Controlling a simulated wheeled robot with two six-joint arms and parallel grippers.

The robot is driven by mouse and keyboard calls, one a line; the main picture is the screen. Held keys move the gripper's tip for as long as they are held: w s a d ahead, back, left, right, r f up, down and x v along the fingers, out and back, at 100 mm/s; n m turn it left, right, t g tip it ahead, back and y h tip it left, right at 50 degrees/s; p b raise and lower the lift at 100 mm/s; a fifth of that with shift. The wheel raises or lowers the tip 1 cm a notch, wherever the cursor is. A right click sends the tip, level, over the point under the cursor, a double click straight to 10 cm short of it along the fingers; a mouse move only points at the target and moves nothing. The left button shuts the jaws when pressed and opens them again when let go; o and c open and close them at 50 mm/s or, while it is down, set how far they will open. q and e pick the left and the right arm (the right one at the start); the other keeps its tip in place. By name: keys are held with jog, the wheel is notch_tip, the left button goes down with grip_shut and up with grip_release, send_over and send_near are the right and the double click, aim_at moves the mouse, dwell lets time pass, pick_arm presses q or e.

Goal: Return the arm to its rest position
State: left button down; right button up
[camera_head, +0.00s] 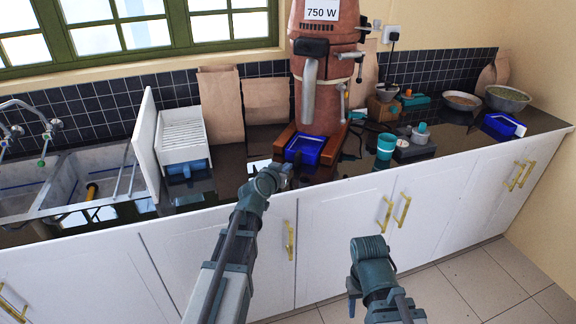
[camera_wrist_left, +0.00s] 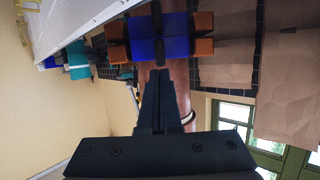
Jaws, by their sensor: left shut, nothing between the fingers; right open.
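My left arm reaches over the counter's front edge in the head view. Its gripper (camera_head: 284,170) is near the blue tray (camera_head: 306,149) at the foot of the red-brown roaster (camera_head: 325,85). In the left wrist view the fingers (camera_wrist_left: 161,88) are shut together with nothing between them. The blue tray (camera_wrist_left: 172,25) shows beyond their tips, apart from them as far as I can tell. My right gripper (camera_head: 368,285) is low in front of the white cabinets, open and empty; its fingers are only partly visible.
A sink (camera_head: 70,185) and a white rack (camera_head: 182,138) stand at the left. Paper bags (camera_head: 220,105) lean on the tiles. A teal cup (camera_head: 386,146), another blue tray (camera_head: 503,126) and bowls (camera_head: 507,98) stand at the right. The floor (camera_head: 480,280) at lower right is clear.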

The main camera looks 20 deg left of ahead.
dwell(0.4)
pick_arm(q)
jog(key=s+d+f+m+g+h+p, duration=0.1)
jog(key=s+d+f+m+g+p, duration=0.15)
jog(key=s+d, duration=0.45)
jog(key=s+d+f+m+g+h+p, duration=0.1)
jog(key=s+d+f+g+h+p, duration=0.2)
jog(key=d, duration=0.5)
jog(key=s+d+g+y+p, duration=0.1)
jog(key=s+g+y, duration=0.2)
jog(key=s, duration=0.8)
jog(key=s+d+f+g+y+p, duration=0.1)
jog(key=s+g+y, duration=0.3)
jog(key=s, duration=0.7)
jog(key=shift+s+f+n+g+p, duration=0.3)
jog(key=shift+n+g+p, duration=0.15)
jog(key=shift+g, duration=0.8)
jog(key=shift+w+d, duration=0.1)
